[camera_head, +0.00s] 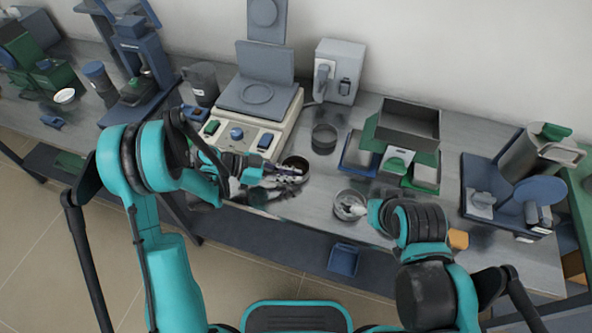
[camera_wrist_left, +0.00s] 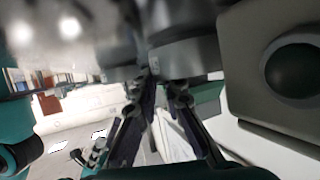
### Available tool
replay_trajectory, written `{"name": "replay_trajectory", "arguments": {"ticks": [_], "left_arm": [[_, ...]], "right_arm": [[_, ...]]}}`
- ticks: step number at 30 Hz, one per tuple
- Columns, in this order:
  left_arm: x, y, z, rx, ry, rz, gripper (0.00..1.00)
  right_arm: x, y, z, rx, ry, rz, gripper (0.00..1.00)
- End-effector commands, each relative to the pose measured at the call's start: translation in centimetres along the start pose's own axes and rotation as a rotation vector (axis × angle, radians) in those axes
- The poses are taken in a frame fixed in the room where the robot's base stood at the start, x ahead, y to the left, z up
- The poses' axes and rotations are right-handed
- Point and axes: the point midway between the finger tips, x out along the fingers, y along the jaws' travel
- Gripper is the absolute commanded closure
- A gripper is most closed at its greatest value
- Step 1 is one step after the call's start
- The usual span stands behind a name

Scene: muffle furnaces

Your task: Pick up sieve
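A round metal sieve (camera_head: 296,162) sits near the front of the bench, just right of the balance-like device. My left gripper (camera_head: 291,172) is over its near-left rim. In the left wrist view, the fingers (camera_wrist_left: 158,88) converge against a blurred, round grey metal body (camera_wrist_left: 190,52). Whether they are clamped on its rim is not clear. A second round metal sieve or dish (camera_head: 345,203) stands to the right, near the front edge. My right gripper (camera_head: 354,208) reaches over its right side, and its fingertips are partly hidden by the arm. A third round dark container (camera_head: 324,138) stands farther back.
A beige device with coloured buttons (camera_head: 240,133) stands close behind my left gripper. Green and grey trays (camera_head: 408,125) stand at the back right. A blue rack (camera_head: 510,195) is at the far right. A small orange block (camera_head: 458,239) lies by my right arm.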

Motion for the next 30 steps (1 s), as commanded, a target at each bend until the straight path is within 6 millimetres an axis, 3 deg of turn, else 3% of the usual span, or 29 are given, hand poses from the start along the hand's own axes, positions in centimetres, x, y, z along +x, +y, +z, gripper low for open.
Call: {"name": "replay_trajectory", "arguments": {"ticks": [17, 26, 30], "left_arm": [[-0.2, 0.0, -0.3, 0.000, -0.004, -0.001, 1.00], [-1.8, 0.1, -4.5, 0.000, -0.001, 0.000, 1.00], [0.7, 1.5, -7.4, 0.003, -0.001, 0.005, 1.00]], "right_arm": [[-0.2, 0.0, -0.1, 0.000, 0.000, 0.000, 0.03], [-2.1, 0.0, -1.5, 0.000, 0.000, 0.000, 0.03], [-2.9, 0.0, -2.1, 0.000, 0.000, 0.000, 0.03]]}}
